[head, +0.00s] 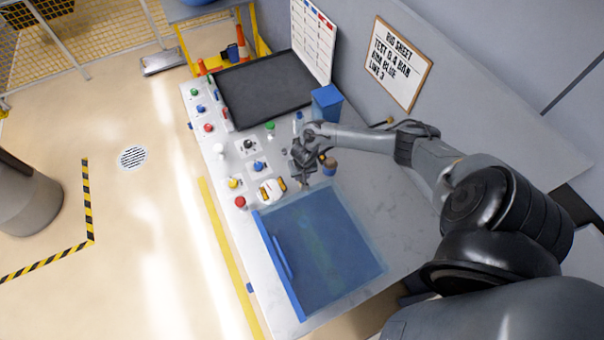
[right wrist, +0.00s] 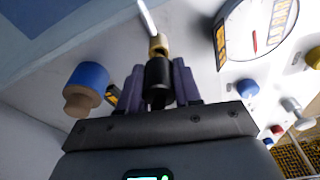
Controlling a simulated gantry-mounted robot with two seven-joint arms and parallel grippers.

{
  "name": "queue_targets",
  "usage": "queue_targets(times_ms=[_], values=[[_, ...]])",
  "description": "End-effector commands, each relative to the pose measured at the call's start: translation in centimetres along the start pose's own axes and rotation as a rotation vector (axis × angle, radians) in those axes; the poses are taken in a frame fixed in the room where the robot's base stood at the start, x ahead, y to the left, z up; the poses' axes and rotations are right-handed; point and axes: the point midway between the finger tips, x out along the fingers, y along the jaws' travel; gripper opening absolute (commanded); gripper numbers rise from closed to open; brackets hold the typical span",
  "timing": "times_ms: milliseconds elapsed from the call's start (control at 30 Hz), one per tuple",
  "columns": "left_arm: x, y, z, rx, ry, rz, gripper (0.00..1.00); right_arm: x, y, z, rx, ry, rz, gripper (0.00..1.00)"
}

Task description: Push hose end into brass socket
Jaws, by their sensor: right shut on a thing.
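My right gripper (head: 303,176) is low over the white bench, between the white gauge and a blue-topped tan piece. In the right wrist view its two purple-grey fingers (right wrist: 159,85) are shut on a black cylindrical piece (right wrist: 158,72), which I take to be the hose end. A brass-coloured collar (right wrist: 158,44) sits at the far end of the black piece, with a pale thin rod or tube (right wrist: 147,17) beyond it. I cannot tell whether this collar is the brass socket or part of the held piece. My left gripper is not in view.
The gauge (head: 271,190) and the blue-topped piece (head: 329,167) stand close on either side. Several coloured knobs line the bench's left edge. A blue box (head: 326,102) stands near the wall.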

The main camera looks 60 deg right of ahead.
Motion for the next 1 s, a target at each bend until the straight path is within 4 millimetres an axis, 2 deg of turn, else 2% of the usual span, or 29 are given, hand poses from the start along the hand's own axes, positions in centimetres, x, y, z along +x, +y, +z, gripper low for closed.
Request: queue_targets(times_ms=[833, 1000], values=[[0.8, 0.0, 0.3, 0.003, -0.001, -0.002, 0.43, 2.1, 0.0, 0.3, 0.0, 0.0, 0.0, 0.14], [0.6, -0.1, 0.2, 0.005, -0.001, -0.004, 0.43, 2.0, 0.0, 0.3, 0.0, 0.0, 0.0, 0.14]])
